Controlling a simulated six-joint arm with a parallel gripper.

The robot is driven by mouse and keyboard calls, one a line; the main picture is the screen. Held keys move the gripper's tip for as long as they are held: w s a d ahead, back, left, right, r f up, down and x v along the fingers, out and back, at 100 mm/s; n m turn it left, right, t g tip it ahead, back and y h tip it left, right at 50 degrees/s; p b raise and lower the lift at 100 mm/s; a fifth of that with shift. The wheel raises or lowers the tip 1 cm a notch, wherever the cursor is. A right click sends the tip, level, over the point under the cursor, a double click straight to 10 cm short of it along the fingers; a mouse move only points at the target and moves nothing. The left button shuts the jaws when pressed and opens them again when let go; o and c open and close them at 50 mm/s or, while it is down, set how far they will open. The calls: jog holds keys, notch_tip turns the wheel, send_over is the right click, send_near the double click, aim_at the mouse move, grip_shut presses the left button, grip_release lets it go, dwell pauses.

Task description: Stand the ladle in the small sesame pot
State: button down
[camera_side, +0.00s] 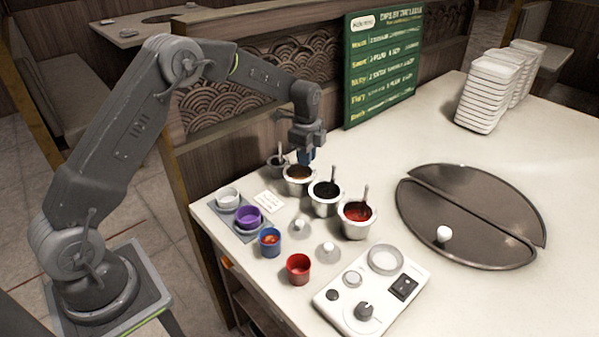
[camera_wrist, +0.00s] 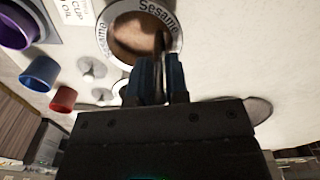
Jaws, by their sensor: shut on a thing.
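The sesame pot (camera_side: 299,187) is white with brown sauce in it. In the wrist view the word Sesame shows on its rim (camera_wrist: 106,38). My gripper (camera_side: 306,156) is right above this pot, with blue fingertips. In the wrist view the gripper (camera_wrist: 158,72) is shut on the thin ladle handle (camera_wrist: 159,49). The dark handle runs from the fingers across the pot's opening, over the brown sauce. The ladle's bowl is hidden, so I cannot tell how deep it sits or whether it touches the pot.
A small grey pot (camera_side: 278,163) with a handle stands behind left. Pots of black sauce (camera_side: 324,208) and red sauce (camera_side: 356,230) stand to the right, each with a ladle. Purple (camera_side: 247,217), blue (camera_side: 269,243) and red (camera_side: 298,269) cups are in front.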

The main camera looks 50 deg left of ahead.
jog(key=shift+f, duration=0.25)
dwell(0.5)
jog(key=shift+c, duration=2)
grip_release()
jog(key=shift+r, duration=4.55)
